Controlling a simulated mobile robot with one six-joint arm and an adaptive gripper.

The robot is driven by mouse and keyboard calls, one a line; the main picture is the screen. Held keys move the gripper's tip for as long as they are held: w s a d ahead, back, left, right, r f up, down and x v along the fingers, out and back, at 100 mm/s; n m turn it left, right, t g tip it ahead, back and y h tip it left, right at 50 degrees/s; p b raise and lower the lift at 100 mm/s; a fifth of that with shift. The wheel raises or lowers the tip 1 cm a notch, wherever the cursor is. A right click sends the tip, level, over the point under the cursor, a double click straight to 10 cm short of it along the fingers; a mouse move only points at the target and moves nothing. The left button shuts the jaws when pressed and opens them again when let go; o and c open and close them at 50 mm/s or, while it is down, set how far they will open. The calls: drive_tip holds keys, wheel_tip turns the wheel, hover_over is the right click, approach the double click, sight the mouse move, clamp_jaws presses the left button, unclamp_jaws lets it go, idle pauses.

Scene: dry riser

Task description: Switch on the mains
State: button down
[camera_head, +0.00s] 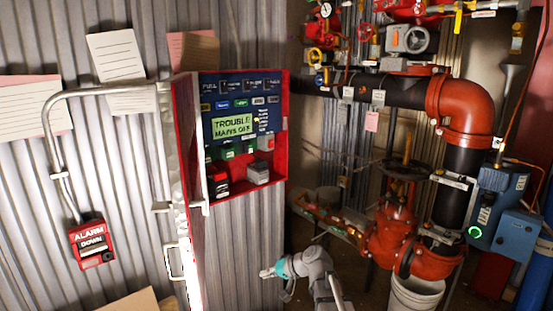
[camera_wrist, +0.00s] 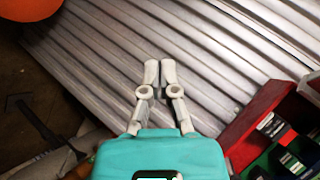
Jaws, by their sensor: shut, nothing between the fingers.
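The red control cabinet (camera_head: 281,130) stands open on the corrugated wall. Its blue panel carries a green display (camera_head: 233,126) that reads "TROUBLE MAINS OFF". Below the display are a green button (camera_head: 228,153), a second green one and a red one. A black-and-red block (camera_head: 218,184) and a grey block (camera_head: 257,173) sit at the bottom; I cannot tell which part is the mains switch. My gripper (camera_head: 266,272) is below the cabinet, apart from it, shut and empty. In the wrist view my gripper (camera_wrist: 160,68) points at bare wall, with the cabinet's red edge (camera_wrist: 262,118) to the right.
The open cabinet door (camera_head: 183,150) sticks out on the left. A red alarm box (camera_head: 91,243) with a grey conduit (camera_head: 62,170) is farther left. Red valves (camera_head: 392,230), a black pipe (camera_head: 455,200) and a white bucket (camera_head: 415,295) crowd the right. Wall below the cabinet is clear.

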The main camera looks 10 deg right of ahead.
drive_tip(key=w+d+r+m+t+y+p, duration=0.1)
drive_tip(key=w+d+r+m+t+p, duration=0.2)
drive_tip(key=r, duration=0.5)
drive_tip(key=w+d+r+t+y+p, duration=0.1)
drive_tip(key=w+r+t+y+p, duration=0.15)
drive_tip(key=w+r, duration=0.45)
drive_tip(key=m+t+h+p, duration=0.3)
drive_tip(key=m+t+p, duration=0.4)
drive_tip(key=t, duration=0.1)
approach(272, 142)
drive_tip(key=v, duration=0.6)
drive_tip(key=shift+d+r, duration=0.25)
drive_tip(key=shift+d, duration=0.1)
drive_tip(key=shift+g+y, duration=0.25)
drive_tip(key=p+x, duration=0.4)
drive_tip(key=x, duration=0.9)
drive_tip(key=shift+w+a+r, duration=0.1)
drive_tip(key=shift+w+a, duration=0.05)
drive_tip(key=shift+w, duration=0.1)
drive_tip(key=shift+w+a, duration=0.15)
